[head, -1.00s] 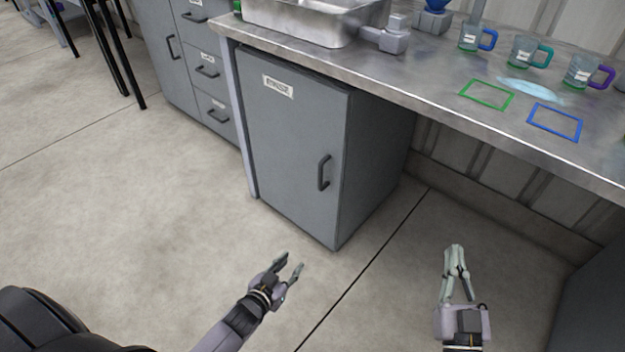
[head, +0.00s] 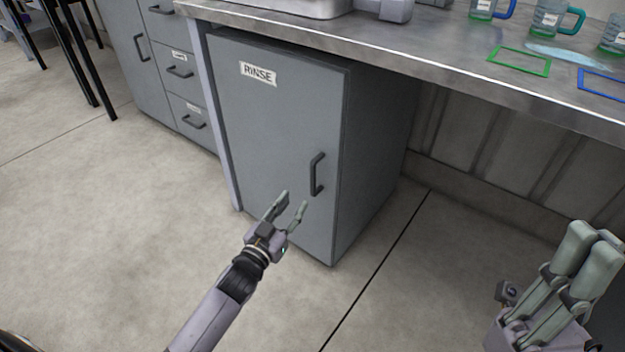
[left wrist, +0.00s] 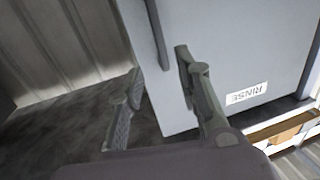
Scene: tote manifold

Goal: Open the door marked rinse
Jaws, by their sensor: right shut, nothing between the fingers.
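The grey cabinet door (head: 270,130) carries a white label reading RINSE (head: 258,74) and is shut. Its dark upright bar handle (head: 317,174) sits near the door's right edge. In the left wrist view the door (left wrist: 215,50) shows with the label (left wrist: 246,93) upside down and the handle (left wrist: 158,35) at the top. My left gripper (head: 291,202) is open and empty, a little below and left of the handle, apart from it. It also shows open in the left wrist view (left wrist: 158,75). My right gripper (head: 592,240) is shut and empty at the lower right, away from the door.
A metal worktop (head: 430,60) overhangs the cabinet. Mugs (head: 550,18) and green (head: 519,60) and blue outlines lie on it. A drawer unit (head: 185,95) stands to the left. The floor (head: 120,230) before the door is clear.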

